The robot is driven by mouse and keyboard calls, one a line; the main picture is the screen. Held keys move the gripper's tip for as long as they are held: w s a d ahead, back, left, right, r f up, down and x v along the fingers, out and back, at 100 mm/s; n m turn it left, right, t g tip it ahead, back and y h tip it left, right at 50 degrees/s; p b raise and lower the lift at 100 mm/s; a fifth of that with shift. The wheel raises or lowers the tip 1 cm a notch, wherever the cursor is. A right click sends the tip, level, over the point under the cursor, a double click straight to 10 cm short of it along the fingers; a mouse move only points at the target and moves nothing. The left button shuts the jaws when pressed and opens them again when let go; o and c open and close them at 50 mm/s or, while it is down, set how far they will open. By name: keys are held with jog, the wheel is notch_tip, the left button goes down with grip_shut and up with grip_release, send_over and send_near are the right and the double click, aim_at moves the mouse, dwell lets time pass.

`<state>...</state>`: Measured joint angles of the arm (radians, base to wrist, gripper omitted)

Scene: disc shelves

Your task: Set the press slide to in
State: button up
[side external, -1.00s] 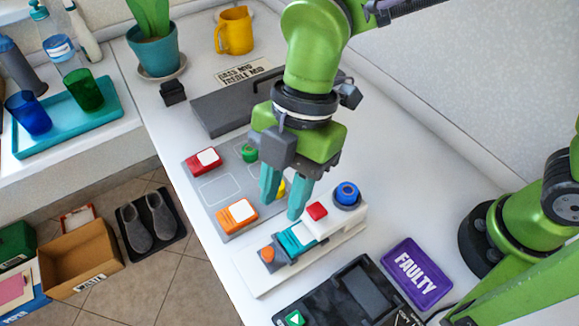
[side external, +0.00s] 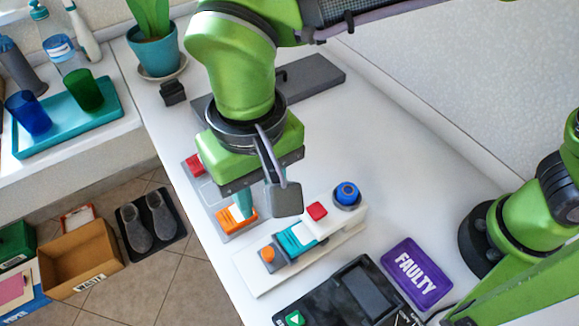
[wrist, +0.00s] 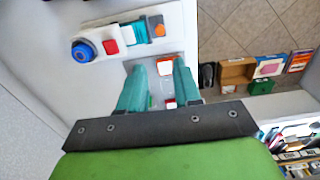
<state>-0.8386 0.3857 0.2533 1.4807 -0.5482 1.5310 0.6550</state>
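The press (side external: 325,232) is a long white unit with a teal slide block (side external: 296,238), an orange knob (side external: 268,254) at its near-left end, a red button (side external: 316,211) and a blue round knob (side external: 347,193) at its far-right end. It also shows in the wrist view, with the teal slide (wrist: 134,33) between the orange knob and the red button. My gripper (wrist: 160,68) is open, with its teal fingers apart. In the side view it hangs beside the press, over the orange-and-white block (side external: 236,216); whether it touches the block is unclear. One finger is mostly hidden there.
A red block (side external: 194,164) sits on the grey mat beyond my gripper. A dark device (side external: 350,300) with a screen and a purple FAULTY tray (side external: 417,274) lie in front and to the right of the press. White table is clear behind the press.

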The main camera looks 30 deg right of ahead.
aim_at(268, 251)
notch_tip(268, 251, down, 17)
jog(key=shift+r, duration=0.2)
dwell(0.3)
grip_shut()
